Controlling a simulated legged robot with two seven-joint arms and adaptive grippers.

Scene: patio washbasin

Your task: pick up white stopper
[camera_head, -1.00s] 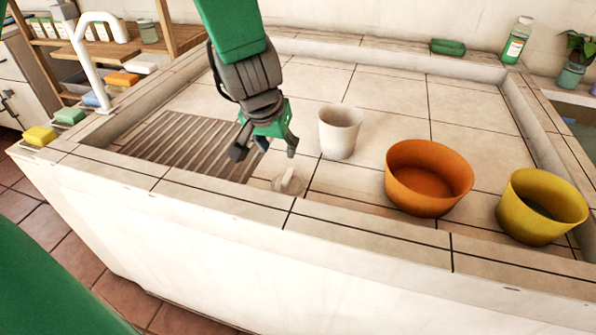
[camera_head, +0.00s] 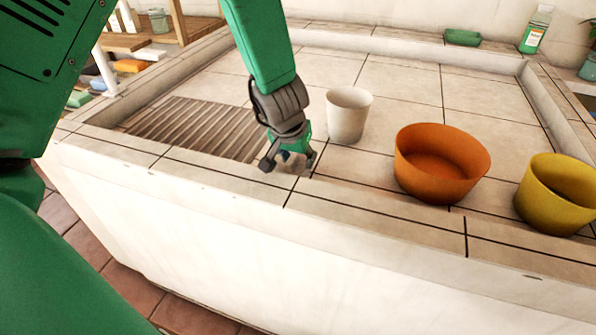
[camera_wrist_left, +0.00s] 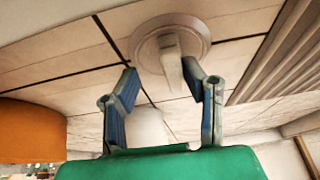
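The white stopper (camera_wrist_left: 145,47) is a round disc with an upright tab handle, lying on the tiled basin floor. In the head view it is mostly hidden behind my left gripper (camera_head: 287,163). In the left wrist view my left gripper (camera_wrist_left: 160,80) is open, pointing at the stopper. Its fingertips are just short of the disc, and the tab lies between them, closer to the right-hand finger. I cannot tell whether that finger touches the tab. My right gripper is not in view.
A white cup (camera_head: 348,115) stands just right of my left gripper. An orange bowl (camera_head: 440,185) and a yellow bowl (camera_head: 555,210) are farther right. A ribbed drain panel (camera_head: 190,128) lies to the left. The basin's front rim (camera_head: 225,178) is close to the gripper.

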